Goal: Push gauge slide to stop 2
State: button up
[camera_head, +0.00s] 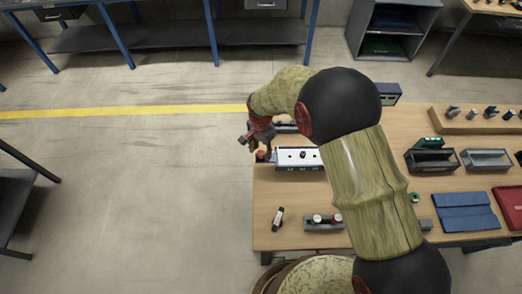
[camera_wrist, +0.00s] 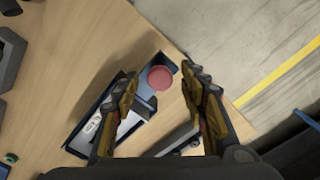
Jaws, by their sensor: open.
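A low bench unit with a white top (camera_head: 288,155), a small black knob (camera_head: 303,155) and dark marks on its front lies near the table's left edge; it looks like the gauge. My gripper (camera_head: 258,143) is at its left end, pointing down. In the wrist view, my gripper (camera_wrist: 160,82) is open, with a round red knob (camera_wrist: 160,78) between and beyond its fingers. The knob is at one end of a dark blue-edged unit (camera_wrist: 75,146). A pale block shows beside the left finger. Whether the fingers touch the knob, and the stop positions, cannot be told.
The wooden table (camera_head: 300,190) has some clear surface in front of the unit. A grey unit with round buttons (camera_head: 323,221) and a small black-and-white item (camera_head: 278,218) are nearer. Open bins (camera_head: 432,160) and a peg rack (camera_head: 480,119) stand right. My arm hides the middle.

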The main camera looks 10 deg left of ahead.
jog(key=shift+c, duration=0.4)
grip_shut()
dwell(0.4)
